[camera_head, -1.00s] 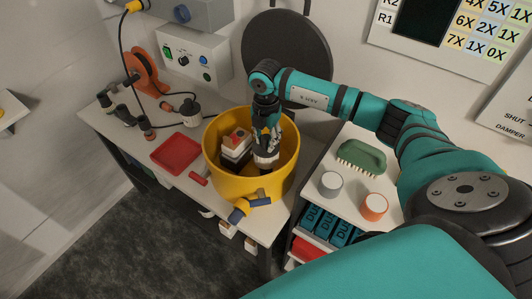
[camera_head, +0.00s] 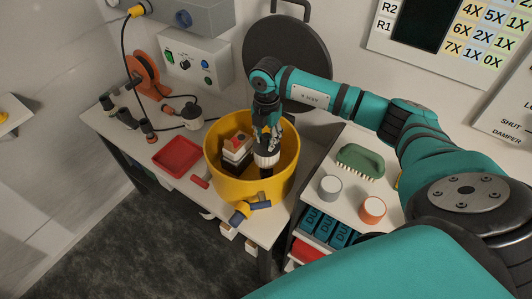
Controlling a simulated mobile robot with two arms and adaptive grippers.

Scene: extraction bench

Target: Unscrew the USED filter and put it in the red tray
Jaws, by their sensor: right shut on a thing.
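My right gripper (camera_head: 266,147) reaches down into the open yellow drum (camera_head: 250,190). Its fingers are shut on a white ribbed round part (camera_head: 266,159), which looks like the filter; no USED label can be read. A dark part shows beneath it, and its lower end is hard to make out. The red tray (camera_head: 177,155) lies on the bench left of the drum, and it looks empty. My left gripper is not in view.
A white and dark block with a red top (camera_head: 238,143) stands inside the drum, left of my gripper. A blue and yellow valve (camera_head: 249,210) sticks out at the drum's front. Grey (camera_head: 330,188) and orange (camera_head: 372,209) canisters and a green brush (camera_head: 360,161) occupy the right shelf.

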